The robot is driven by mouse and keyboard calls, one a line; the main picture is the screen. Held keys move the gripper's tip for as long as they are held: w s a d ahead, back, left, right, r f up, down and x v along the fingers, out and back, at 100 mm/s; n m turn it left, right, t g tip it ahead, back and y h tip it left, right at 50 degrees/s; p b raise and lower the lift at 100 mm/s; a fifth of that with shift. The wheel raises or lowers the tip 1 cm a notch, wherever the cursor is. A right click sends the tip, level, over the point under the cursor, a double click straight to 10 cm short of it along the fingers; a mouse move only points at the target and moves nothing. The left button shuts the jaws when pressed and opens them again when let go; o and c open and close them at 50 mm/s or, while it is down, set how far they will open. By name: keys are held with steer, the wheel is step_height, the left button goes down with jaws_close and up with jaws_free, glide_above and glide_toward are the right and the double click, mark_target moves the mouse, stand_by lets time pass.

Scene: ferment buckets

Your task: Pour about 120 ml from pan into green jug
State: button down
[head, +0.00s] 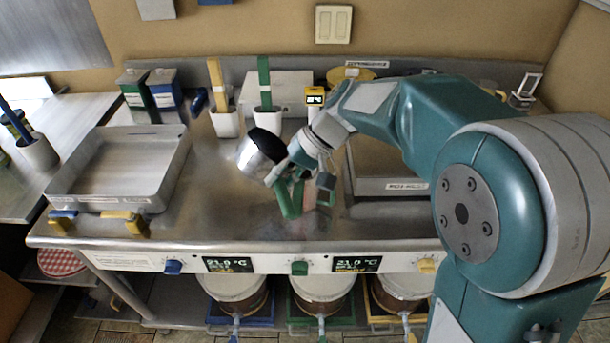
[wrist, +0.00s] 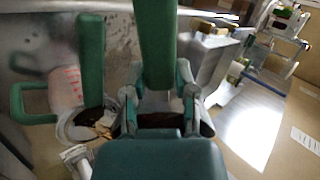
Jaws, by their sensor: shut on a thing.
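The pan (head: 256,160) is a small silver vessel, held tilted above the bench in the head view, with a dark face toward the upper right. My gripper (head: 298,173) is beside it. In the wrist view my gripper (wrist: 158,98) is shut on the pan's green handle (wrist: 157,45); the pan's bowl does not clearly show there. The green jug (head: 310,198), clear with pink marks and green parts, stands below my gripper, partly hidden by it. The jug (wrist: 65,88) also shows left of my gripper in the wrist view, with its green handle. The liquid level cannot be made out.
A large metal tray (head: 68,192) stands at the left of the bench. White holders (head: 225,123) with coloured paddles and a yellow thermometer (head: 315,97) stand behind the pan. Knobs and displays line the bench's front edge. The bench between tray and pan is clear.

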steer(key=shift+a, duration=0.3)
steer(key=shift+d, duration=0.15)
steer(key=shift+d+r+y, duration=0.2)
steer(key=shift+d+y, duration=0.1)
steer(key=shift+d, duration=0.05)
